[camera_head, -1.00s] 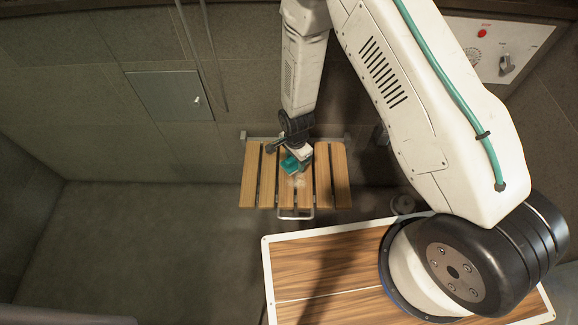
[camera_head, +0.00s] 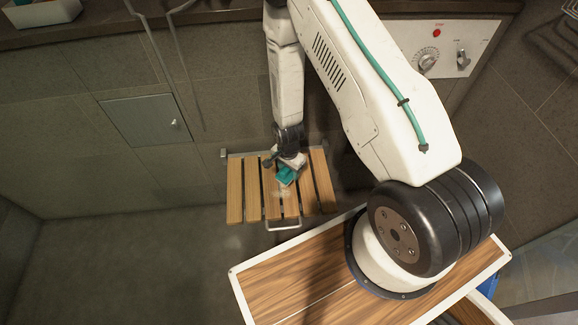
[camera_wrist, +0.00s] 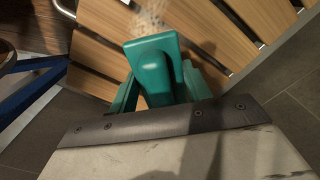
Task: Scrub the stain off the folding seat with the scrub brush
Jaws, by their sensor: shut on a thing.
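The folding seat (camera_head: 236,190) has wooden slats and a metal frame, and it is folded down from the wall. In the wrist view its slats (camera_wrist: 225,45) fill the upper part. A pale speckled stain (camera_wrist: 150,22) shows on the slats just beyond the brush. My gripper (camera_head: 286,172) is over the middle of the seat, shut on the teal scrub brush (camera_wrist: 150,65). The brush also shows in the head view (camera_head: 287,175). Its bristles are hidden, so I cannot tell whether they touch the slats.
A wood-topped surface with a white rim (camera_head: 290,272) lies under my arm in front. A wall cabinet door (camera_head: 146,120) is left of the seat. A control panel (camera_head: 440,50) with a red button is at upper right. The floor at left is clear.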

